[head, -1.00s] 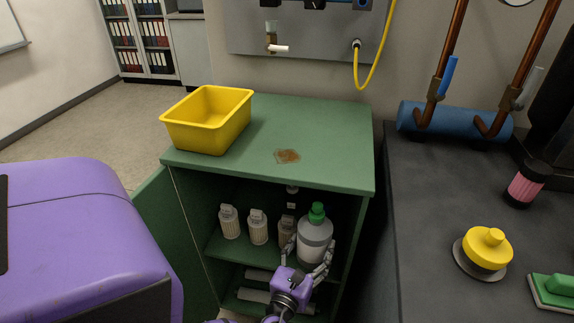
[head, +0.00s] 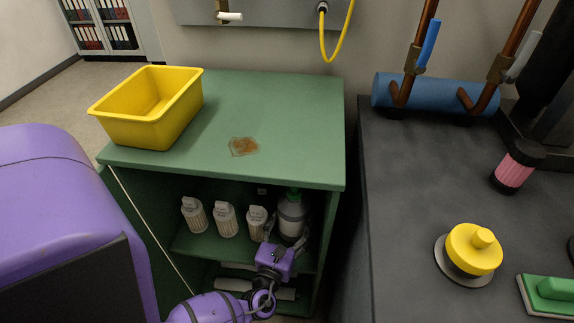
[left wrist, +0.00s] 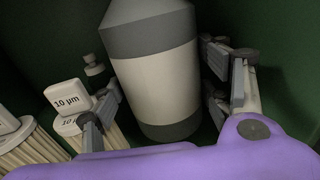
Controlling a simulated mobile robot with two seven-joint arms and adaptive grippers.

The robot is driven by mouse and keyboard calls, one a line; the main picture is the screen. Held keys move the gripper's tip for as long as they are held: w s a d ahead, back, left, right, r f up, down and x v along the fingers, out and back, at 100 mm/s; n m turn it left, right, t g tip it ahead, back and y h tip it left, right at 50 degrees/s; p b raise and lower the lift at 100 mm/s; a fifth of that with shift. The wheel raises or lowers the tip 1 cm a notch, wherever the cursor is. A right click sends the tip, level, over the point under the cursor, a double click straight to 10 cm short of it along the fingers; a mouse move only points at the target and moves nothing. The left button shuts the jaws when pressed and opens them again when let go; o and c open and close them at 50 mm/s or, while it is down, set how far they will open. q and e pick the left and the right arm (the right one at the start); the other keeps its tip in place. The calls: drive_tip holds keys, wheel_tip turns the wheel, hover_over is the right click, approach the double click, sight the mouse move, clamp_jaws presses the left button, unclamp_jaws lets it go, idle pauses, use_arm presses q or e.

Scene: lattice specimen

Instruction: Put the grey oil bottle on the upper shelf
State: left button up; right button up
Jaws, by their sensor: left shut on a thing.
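The grey oil bottle (head: 291,216), with a pale band and a green cap, is inside the green cabinet, over the right part of the upper shelf (head: 212,245). My left gripper (head: 286,238) is shut on its body from the front. In the left wrist view the bottle (left wrist: 155,80) stands between the fingers (left wrist: 165,90), looking slightly tilted. The gripper hides its base in the head view, so I cannot tell whether it touches the shelf. My right gripper is not in view.
Several white filter cartridges (head: 225,220) stand left of the bottle on the same shelf; one (left wrist: 68,105) is close to the left finger. White tubes (head: 235,285) lie below. The cabinet top (head: 290,110) overhangs and carries a yellow bin (head: 140,130) and a brown stain (head: 243,146).

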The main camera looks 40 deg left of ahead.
sight(288, 238)
use_arm(q)
drive_tip(key=shift+w+f+b, duration=0.15)
drive_tip(key=shift+f+b, duration=0.5)
drive_tip(key=shift+f, duration=1.55)
drive_tip(key=shift+f, duration=0.1)
drive_tip(key=o, duration=2.1)
drive_tip(key=shift+f, duration=0.15)
drive_tip(key=shift+s, duration=0.35)
drive_tip(key=v, duration=1.1)
drive_tip(key=shift+s+d, duration=0.15)
drive_tip(key=shift+s, duration=0.15)
